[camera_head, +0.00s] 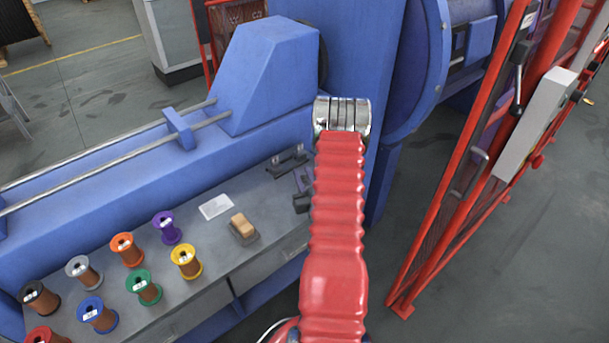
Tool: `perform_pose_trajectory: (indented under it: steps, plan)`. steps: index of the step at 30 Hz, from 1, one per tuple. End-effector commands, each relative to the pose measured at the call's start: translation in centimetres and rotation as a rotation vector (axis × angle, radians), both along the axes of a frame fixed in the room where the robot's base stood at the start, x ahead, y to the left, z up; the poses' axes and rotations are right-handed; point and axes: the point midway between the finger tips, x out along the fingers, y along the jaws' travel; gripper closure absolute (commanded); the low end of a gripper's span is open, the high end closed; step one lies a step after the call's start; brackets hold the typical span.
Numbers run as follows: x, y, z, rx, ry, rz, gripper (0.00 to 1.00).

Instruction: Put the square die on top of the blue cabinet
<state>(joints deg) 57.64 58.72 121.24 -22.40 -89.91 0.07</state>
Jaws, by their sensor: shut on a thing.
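My red bellows-covered arm reaches up the middle of the camera_head view and ends in a silver wrist joint. My gripper is hidden behind the arm and wrist, so I see neither its jaws nor anything in them. I cannot make out a square die on the workbench. Blue machine housings stand at the top: a sloped box (272,72) left of my wrist and a taller blue body (362,55) behind it. I cannot tell which of these, if either, is the blue cabinet.
The grey workbench (205,262) holds several coloured spools (145,287), a white card (216,207), a tan block on a dark base (242,226) and a black pegged fixture (287,163). A red fence (470,190) stands at the right. Grey floor lies between.

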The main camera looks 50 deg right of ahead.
Motion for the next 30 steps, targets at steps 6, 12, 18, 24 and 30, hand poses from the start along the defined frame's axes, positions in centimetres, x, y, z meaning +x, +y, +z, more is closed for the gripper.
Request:
perform_pose_trajectory:
  steps: [6,12,18,24,30]
  plan:
    - [0.04,-0.05,-0.55,-0.005,-0.003,0.0,1.0]
    - [0.04,-0.04,-0.57,-0.003,-0.003,0.0,1.0]
    - [0.02,0.01,-0.82,-0.001,0.0,0.0,0.69]
    - [0.02,0.01,-0.83,-0.001,0.0,0.0,0.58]
    - [0.03,0.02,-0.8,-0.001,0.0,0.001,0.58]
